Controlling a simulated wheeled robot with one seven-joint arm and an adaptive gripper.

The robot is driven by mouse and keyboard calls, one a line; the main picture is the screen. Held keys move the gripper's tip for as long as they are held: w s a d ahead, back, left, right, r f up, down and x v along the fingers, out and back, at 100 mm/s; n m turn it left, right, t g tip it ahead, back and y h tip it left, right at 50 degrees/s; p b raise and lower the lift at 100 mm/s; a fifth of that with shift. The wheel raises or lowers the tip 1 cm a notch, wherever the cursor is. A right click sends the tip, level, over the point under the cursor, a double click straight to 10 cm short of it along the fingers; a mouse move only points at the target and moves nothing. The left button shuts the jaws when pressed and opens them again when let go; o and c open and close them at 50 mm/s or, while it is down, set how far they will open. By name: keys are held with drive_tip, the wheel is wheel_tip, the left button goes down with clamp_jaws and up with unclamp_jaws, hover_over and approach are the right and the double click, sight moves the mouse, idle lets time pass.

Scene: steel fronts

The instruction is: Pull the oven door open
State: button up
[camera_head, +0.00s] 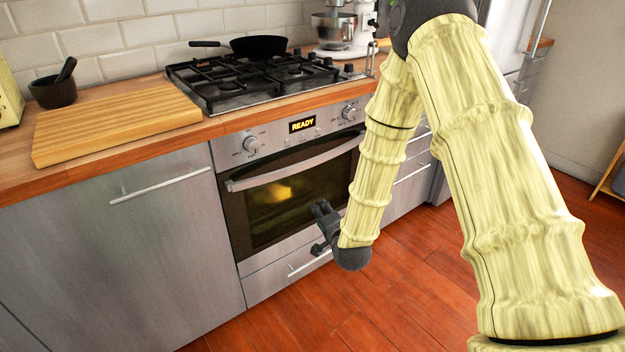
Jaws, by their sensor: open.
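The oven (292,265) is built into the steel fronts below the hob. Its door (250,222) is shut, with a dark window and a warm glow behind it. A curved silver handle (270,176) runs along the top of the door; my arm hides its right end. The display (302,124) reads "READY". My gripper (318,228) is dark, open and empty. In the picture it lies below the handle, over the lower right of the door, apart from the handle. The exact gap to the door cannot be told.
A drawer with a bar handle (308,264) is below the oven. A steel cabinet (120,250) stands left. The worktop holds a chopping board (115,120), a mortar (54,90), a pan (258,46) and a mixer (335,30). Red wooden floor (400,300) in front is clear.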

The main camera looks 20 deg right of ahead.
sight(314, 163)
drive_tip(key=w+d+r+m+t+b, duration=0.2)
drive_tip(key=w+r+m+t+b, duration=0.25)
drive_tip(key=w+r, duration=0.25)
drive_tip(key=shift+n+g+h, duration=0.25)
drive_tip(key=shift+g+h, duration=0.1)
drive_tip(key=shift+h, duration=0.05)
drive_tip(key=w+b, duration=0.1)
drive_tip(key=w, duration=0.9)
drive_tip(key=shift+w+r+b, duration=0.15)
drive_tip(key=shift+w+b, duration=0.05)
drive_tip(key=shift+b, duration=0.2)
clamp_jaws()
